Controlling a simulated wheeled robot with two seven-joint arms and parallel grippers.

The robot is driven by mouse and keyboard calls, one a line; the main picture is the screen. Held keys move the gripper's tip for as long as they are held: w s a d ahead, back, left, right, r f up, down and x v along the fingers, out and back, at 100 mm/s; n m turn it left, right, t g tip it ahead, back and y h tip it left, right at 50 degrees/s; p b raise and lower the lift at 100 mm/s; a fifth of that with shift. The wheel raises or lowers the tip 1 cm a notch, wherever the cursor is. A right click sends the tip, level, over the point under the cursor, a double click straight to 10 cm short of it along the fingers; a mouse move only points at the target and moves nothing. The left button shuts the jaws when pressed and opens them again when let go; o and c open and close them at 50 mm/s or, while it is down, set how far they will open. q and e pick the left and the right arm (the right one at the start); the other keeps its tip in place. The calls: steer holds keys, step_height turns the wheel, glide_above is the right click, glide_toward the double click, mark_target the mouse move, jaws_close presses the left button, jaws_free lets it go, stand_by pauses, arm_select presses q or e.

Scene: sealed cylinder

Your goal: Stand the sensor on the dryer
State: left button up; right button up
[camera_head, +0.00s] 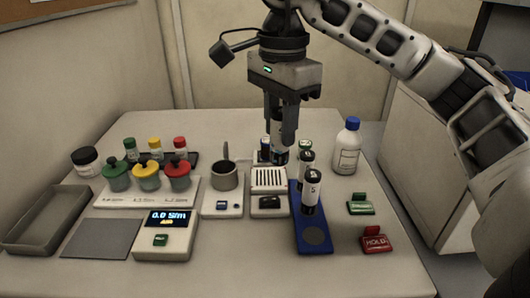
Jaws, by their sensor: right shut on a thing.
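My right gripper (281,142) points down over the back of the table and is shut on a dark and white cylinder, which I take to be the sensor (280,156). The fingers hide much of it. It is upright, above and behind the dryer (269,181), a white box with a slotted grille on top; whether they touch is unclear. Similar numbered black and white cylinders stand on a blue rack (312,245) to the right, the front one marked 5 (312,190). A grey round spot in front of it is bare. My left gripper is not in view.
A grey cup (224,176) stands on a white unit left of the dryer. A meter (165,235) reads 0.0 S/m. Several colour-capped jars, a tray (45,222) and a grey mat (100,239) lie left. A blue-capped bottle (347,148), green block (360,205) and red HOLD block (375,241) stand right.

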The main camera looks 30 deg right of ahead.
mark_target(274, 123)
steer(key=w+d+f, duration=0.1)
steer(key=w+f, duration=0.1)
steer(key=f, duration=0.1)
steer(key=w+d+f, duration=0.1)
steer(key=w+f, duration=0.2)
steer(key=w+d+f, duration=0.1)
steer(key=w+f, duration=0.2)
steer(key=f, duration=0.1)
steer(key=shift+w+d, duration=0.2)
steer(key=shift+d, duration=0.05)
steer(key=shift+f, duration=0.45)
steer(key=shift+f, duration=0.15)
steer(key=o, duration=1.1)
steer(key=shift+c, duration=0.2)
